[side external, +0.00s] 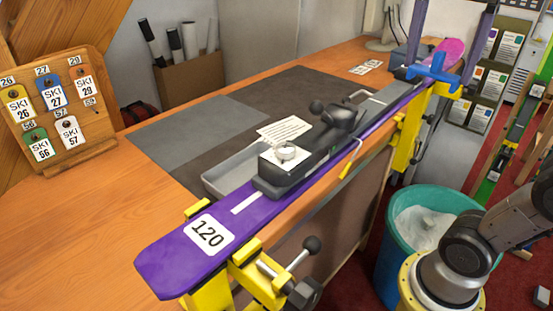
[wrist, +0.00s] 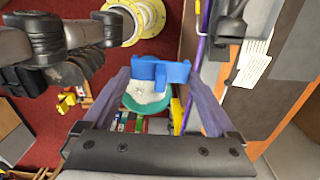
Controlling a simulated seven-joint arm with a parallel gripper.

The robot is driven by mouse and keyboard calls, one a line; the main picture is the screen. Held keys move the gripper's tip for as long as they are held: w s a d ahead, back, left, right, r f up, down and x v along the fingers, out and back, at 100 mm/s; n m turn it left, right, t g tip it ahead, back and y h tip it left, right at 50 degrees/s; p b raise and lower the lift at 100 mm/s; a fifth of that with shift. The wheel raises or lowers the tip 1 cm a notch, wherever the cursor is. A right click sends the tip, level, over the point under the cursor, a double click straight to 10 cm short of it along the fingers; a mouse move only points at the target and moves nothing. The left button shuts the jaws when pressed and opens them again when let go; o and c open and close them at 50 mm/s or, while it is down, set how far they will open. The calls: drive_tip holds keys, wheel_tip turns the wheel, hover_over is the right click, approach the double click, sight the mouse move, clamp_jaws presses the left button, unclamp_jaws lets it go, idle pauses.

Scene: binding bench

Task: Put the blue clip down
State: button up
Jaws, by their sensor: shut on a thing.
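The blue clip (side external: 434,74) is between the two grey-purple fingers of my gripper (side external: 437,70), which is shut on it. In the wrist view the clip (wrist: 168,75) spans the gap between the fingertips (wrist: 160,73), with a short piece jutting out from its middle. There it overlaps the turquoise bin (wrist: 134,106), with the purple ski off to the right. In the side view it overlaps the far part of the ski. Its height above the bench is hard to tell.
The purple ski (side external: 172,255) lies along the front of the wooden bench (side external: 60,225) in yellow clamps (side external: 408,130), with a black binding (side external: 300,160). A turquoise bin (side external: 395,235) stands on the floor in front. A dark mat (side external: 290,88) covers the bench middle, and a tag board (side external: 95,140) stands left.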

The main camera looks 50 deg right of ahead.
drive_tip(key=w+f, duration=0.2)
drive_tip(key=w, duration=1.1)
hover_over(255, 166)
drive_tip(key=s+a, duration=0.3)
drive_tip(key=s, duration=0.1)
wheel_tip(255, 166, down, 18)
drive_tip(key=shift+n, duration=0.3)
drive_tip(key=f, duration=0.5)
drive_tip(key=shift+a+f, duration=0.1)
drive_tip(key=shift+a, duration=0.2)
drive_tip(key=shift+w+f, duration=0.1)
drive_tip(key=shift+f, duration=2.2)
drive_tip(key=shift+f, duration=0.15)
drive_tip(key=o, duration=1)
